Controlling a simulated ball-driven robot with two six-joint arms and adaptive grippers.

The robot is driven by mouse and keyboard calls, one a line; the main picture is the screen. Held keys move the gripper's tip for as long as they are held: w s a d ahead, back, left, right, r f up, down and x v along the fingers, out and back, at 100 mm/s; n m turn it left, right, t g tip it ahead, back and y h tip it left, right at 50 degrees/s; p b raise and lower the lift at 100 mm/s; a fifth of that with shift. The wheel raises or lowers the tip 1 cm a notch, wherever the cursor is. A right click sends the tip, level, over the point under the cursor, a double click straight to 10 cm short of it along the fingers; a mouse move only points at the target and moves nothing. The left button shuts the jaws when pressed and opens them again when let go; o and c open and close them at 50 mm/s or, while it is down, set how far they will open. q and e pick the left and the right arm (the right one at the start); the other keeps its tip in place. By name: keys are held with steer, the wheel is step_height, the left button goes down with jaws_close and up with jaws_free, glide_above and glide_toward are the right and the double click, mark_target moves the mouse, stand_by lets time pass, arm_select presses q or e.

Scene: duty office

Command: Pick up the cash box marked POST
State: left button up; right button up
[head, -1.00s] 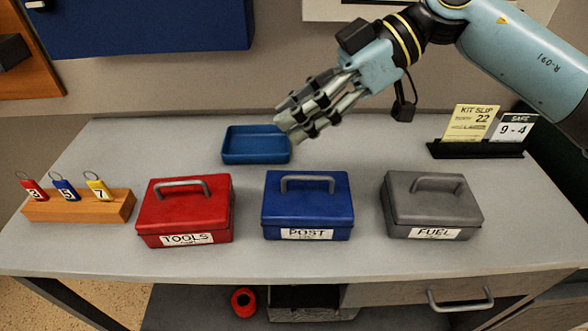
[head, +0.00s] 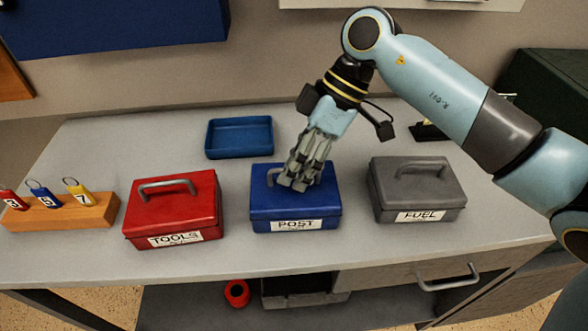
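The blue cash box marked POST (head: 263,212) stands on the grey desk between a red box marked TOOLS (head: 174,209) and a grey box marked FUEL (head: 418,190). Its lid is shut and its grey handle is on top, mostly hidden behind my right gripper. My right gripper (head: 300,184) points down over the POST box's lid, at the handle. The fingers look close together; I cannot tell whether they are around the handle or touching it. My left gripper is not in view.
A blue tray (head: 239,152) lies behind the boxes. A wooden block (head: 85,214) with numbered key tags stands at the left. My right arm hides most of a dark holder (head: 428,131) at the back right. Bare desk (head: 345,232) lies in front.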

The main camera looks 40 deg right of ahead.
steer(key=shift+a+f, duration=0.2)
steer(key=shift+f, duration=0.2)
steer(key=shift+c, duration=0.4)
jaws_close()
steer(key=shift+r, duration=0.1)
